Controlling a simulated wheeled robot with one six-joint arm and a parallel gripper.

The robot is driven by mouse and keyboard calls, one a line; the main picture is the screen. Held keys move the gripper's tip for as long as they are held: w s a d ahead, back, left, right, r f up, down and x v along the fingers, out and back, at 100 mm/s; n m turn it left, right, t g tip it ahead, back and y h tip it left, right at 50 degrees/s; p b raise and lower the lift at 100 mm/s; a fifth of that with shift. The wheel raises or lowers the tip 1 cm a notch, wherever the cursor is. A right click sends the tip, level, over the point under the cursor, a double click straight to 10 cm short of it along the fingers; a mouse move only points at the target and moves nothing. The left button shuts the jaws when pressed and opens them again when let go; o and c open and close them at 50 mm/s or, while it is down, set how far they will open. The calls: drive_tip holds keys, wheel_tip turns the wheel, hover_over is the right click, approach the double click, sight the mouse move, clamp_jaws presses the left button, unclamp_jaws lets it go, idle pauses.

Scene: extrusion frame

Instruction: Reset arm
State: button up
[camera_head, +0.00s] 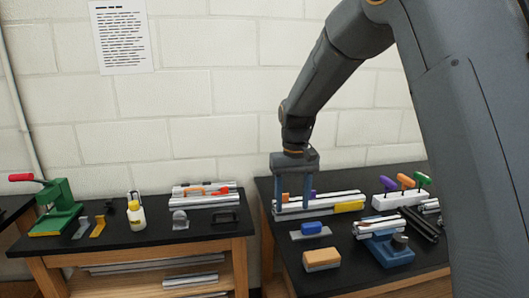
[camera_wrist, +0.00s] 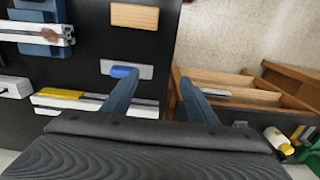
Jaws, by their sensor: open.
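My gripper (camera_head: 293,191) is above the left part of the right-hand black table (camera_head: 310,269), its fingers pointing down. In the wrist view my gripper (camera_wrist: 158,88) shows two blue-grey fingers spread apart with nothing between them. It is open and empty. Below and near it, a blue block (camera_head: 311,228) lies on a grey plate, and aluminium extrusion bars (camera_head: 335,208) with a yellow piece (camera_head: 349,207) lie behind. I cannot tell the exact height of the fingertips over the bars.
A blue fixture (camera_head: 389,250) holding an extrusion and a wooden-topped block (camera_head: 321,259) stand in front. Screwdrivers (camera_head: 405,181) stand in a white holder at the back right. The left table (camera_head: 140,238) holds a green press (camera_head: 57,205) and a bottle (camera_head: 136,213). A gap separates the tables.

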drive_tip(key=s+d+f, duration=0.2)
drive_tip(key=s+d, duration=0.1)
drive_tip(key=s, duration=0.5)
drive_tip(key=s+d+f+m+t+b, duration=0.1)
drive_tip(key=s+d+f, duration=0.2)
drive_tip(key=s, duration=0.4)
drive_tip(key=s+d+f+m, duration=0.1)
drive_tip(key=s+d+f, duration=0.1)
drive_tip(key=s+d, duration=0.3)
drive_tip(key=s, duration=0.3)
drive_tip(key=shift+s+d+f, duration=0.25)
drive_tip(key=shift+s+f, duration=0.05)
